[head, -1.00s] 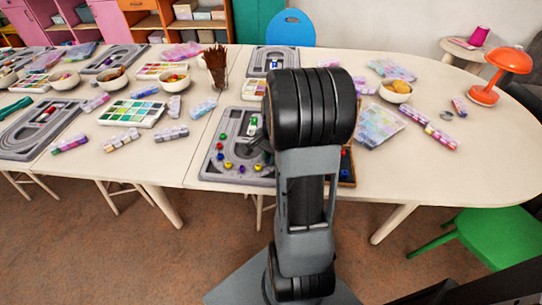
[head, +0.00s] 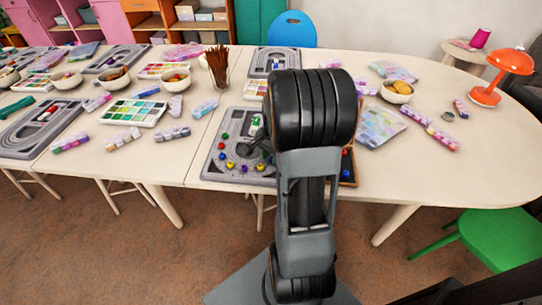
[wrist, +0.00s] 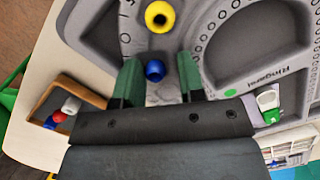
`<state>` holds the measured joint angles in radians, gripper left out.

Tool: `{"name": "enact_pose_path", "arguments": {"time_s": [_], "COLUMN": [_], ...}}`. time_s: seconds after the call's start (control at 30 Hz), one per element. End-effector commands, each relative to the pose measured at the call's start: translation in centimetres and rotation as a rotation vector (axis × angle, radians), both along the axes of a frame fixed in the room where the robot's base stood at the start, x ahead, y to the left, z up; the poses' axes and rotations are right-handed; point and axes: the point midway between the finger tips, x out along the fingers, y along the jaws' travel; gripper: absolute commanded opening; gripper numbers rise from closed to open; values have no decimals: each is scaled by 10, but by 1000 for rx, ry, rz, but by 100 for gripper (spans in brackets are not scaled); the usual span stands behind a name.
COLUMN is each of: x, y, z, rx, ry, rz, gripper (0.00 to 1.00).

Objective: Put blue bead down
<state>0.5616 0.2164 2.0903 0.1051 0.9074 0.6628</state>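The blue bead (wrist: 154,70) sits in the grey track of the bead board (wrist: 100,35), between the two green fingers of my gripper (wrist: 159,80) in the wrist view. Gaps show on both sides of the bead, so the fingers stand open around it. A yellow bead (wrist: 159,16) lies in the track just beyond it. In the head view the bead board (head: 210,172) is partly behind my arm, with several coloured beads along its curved track. My gripper (head: 262,155) is low over the board there, and the blue bead between its fingers cannot be made out.
A wooden tray (wrist: 42,98) with white, red and blue beads stands beside the board. A small white and green item (wrist: 267,100) lies on the board at the right. Paint sets, bowls (head: 397,91) and an orange lamp (head: 487,96) stand around the table.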

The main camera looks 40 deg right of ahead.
Motion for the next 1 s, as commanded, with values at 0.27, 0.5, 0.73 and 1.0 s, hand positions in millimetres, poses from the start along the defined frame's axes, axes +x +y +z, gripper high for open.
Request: {"name": "enact_pose_path", "arguments": {"time_s": [0.27,0.5,0.73,1.0], "x": [-7,-3,-2,-1], "y": [1,-3,-8,1], "z": [8,59,100,125], "rx": [12,9,8,-2], "ry": [28,20,18,4], "rz": [-2,2,2,58], "gripper": [48,48,48,48]}}
